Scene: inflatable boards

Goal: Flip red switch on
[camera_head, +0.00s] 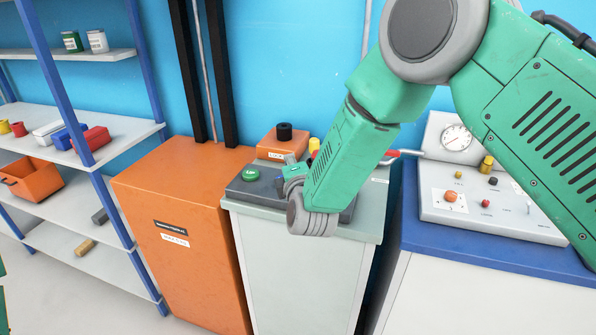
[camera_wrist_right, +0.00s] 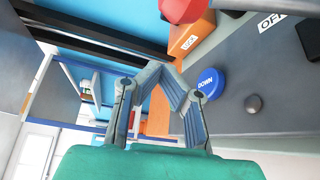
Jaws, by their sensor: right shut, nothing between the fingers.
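A rounded red part (camera_wrist_right: 184,9) shows at the top edge of the right wrist view, near a label reading OFF; I cannot tell for sure that it is the red switch. My right gripper (camera_wrist_right: 160,68) is shut and empty, its fingertips together over the dark grey control panel (camera_wrist_right: 285,80). The red part is apart from the fingertips in the picture. My left gripper is not in view.
The panel has a green button (camera_head: 251,174) and a blue DOWN button (camera_wrist_right: 210,83). An orange LOCK box (camera_head: 278,148) with a black knob stands behind. A gauge console (camera_head: 490,222) is to the right. Shelves (camera_head: 110,138) stand left of an orange cabinet (camera_head: 180,215).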

